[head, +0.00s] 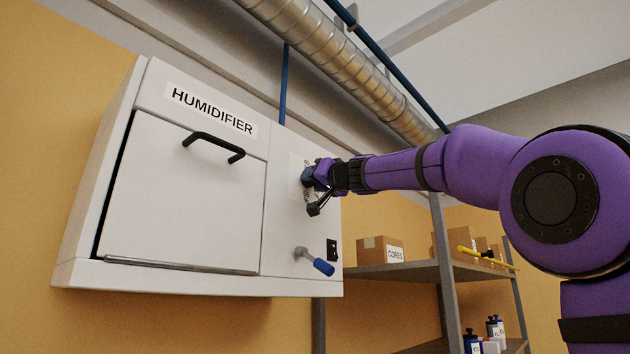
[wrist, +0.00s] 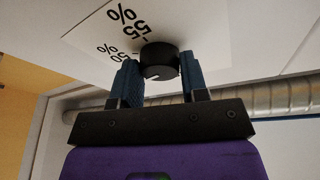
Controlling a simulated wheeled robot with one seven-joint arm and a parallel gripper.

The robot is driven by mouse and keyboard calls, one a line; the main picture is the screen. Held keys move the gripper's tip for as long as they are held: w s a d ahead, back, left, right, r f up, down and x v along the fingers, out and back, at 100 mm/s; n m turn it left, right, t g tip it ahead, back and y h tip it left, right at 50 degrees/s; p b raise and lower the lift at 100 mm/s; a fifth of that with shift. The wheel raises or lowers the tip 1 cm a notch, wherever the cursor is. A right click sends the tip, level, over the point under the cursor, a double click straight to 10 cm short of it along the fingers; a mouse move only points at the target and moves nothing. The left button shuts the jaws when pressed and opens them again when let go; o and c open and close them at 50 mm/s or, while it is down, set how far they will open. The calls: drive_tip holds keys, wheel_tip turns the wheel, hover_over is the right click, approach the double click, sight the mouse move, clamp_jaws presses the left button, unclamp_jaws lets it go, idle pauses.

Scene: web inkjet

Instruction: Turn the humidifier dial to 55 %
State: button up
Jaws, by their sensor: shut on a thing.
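The humidifier (head: 190,180) is a white wall cabinet in the head view. Its dial (wrist: 158,58) is a round black knob in the wrist view, with a small white mark on the edge facing my gripper. A white scale plate (wrist: 85,38) lies behind it, with percent labels upside down. One label seems to read 50; which number the mark points at I cannot tell. My gripper (head: 314,178) is at the cabinet's right panel, its blue fingers shut on the dial's two sides. In the head view the fingers hide the dial.
A black door handle (head: 214,146) is left of my gripper. A blue-tipped lever (head: 318,263) and a black switch (head: 332,250) are below it. A shelf with boxes (head: 380,250) stands lower right. A metal duct (head: 335,55) runs overhead.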

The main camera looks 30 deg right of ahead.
drive_tip(key=m+g, duration=0.1)
drive_tip(key=m, duration=0.6)
drive_tip(key=m+g+h, duration=0.1)
drive_tip(key=m+g, duration=0.1)
drive_tip(key=m, duration=0.5)
drive_tip(key=m+g+h, duration=0.1)
drive_tip(key=m+g, duration=0.1)
drive_tip(key=m, duration=0.4)
drive_tip(key=shift+r+m, duration=0.4)
idle(0.4)
drive_tip(key=o, duration=0.9)
drive_tip(key=v, duration=1)
drive_tip(key=shift+s+r, duration=0.2)
drive_tip(key=shift+s, duration=0.15)
